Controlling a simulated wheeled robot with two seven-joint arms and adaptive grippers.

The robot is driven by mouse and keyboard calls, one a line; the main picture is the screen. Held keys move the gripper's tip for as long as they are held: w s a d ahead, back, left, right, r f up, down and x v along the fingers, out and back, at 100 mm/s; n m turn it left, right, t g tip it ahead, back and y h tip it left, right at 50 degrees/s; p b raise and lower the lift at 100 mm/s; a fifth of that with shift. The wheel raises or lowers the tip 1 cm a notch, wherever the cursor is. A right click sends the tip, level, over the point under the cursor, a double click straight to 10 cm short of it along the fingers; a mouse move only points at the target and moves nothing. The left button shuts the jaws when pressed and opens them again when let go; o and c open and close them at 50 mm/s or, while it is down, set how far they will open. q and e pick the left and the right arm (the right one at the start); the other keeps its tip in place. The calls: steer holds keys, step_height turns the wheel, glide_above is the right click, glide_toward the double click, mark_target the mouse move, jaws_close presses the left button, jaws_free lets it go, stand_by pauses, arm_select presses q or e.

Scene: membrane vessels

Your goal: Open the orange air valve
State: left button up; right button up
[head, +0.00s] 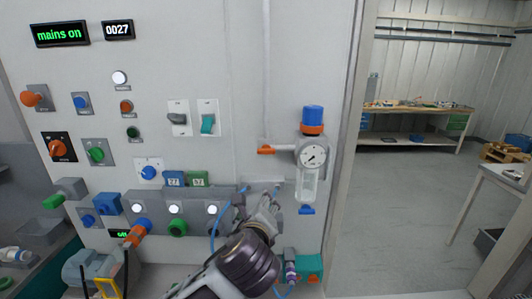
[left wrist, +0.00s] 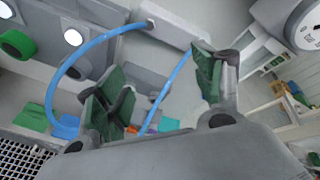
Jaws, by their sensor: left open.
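The orange air valve lever (head: 266,149) sits on a grey pipe fitting left of the round gauge (head: 312,155). The lever lies roughly horizontal and points left. My left gripper (head: 262,206) is below the lever and apart from it, near the panel. In the left wrist view its two green-padded fingers (left wrist: 160,76) are spread with nothing gripped; a blue hose passes between and behind them. The gauge's edge shows at the top right there (left wrist: 308,28). I cannot make out the lever in that view. My right gripper is not in view.
A clear filter bowl (head: 307,187) hangs under the gauge, with a blue and orange knob (head: 313,119) above it. A blue hose (head: 215,225) loops beside my gripper. Lit buttons and knobs are to the left. A doorway with open floor is to the right.

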mark_target(266, 152)
arm_select(q)
steer(key=s+d+r+m+t, duration=0.2)
steer(key=s+r+m+t, duration=0.1)
steer(key=r+m, duration=0.5)
step_height(266, 152, up, 4)
steer(key=shift+s+d+f+t, duration=0.15)
steer(key=shift+s+f+t, duration=0.05)
steer(key=shift+s+t, duration=0.25)
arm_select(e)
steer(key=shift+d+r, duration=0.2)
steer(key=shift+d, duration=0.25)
arm_select(q)
steer(key=shift+w, duration=0.15)
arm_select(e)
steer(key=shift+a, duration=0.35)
arm_select(q)
steer(key=w+p, duration=0.3)
steer(key=w, duration=0.8)
steer(key=shift+w+r, duration=0.1)
steer(key=shift+w, duration=0.25)
steer(key=shift+w+p, duration=0.3)
steer(key=shift+w, duration=0.7)
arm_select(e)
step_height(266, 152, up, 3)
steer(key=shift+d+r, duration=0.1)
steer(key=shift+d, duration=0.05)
arm_select(q)
steer(key=shift+c, duration=0.4)
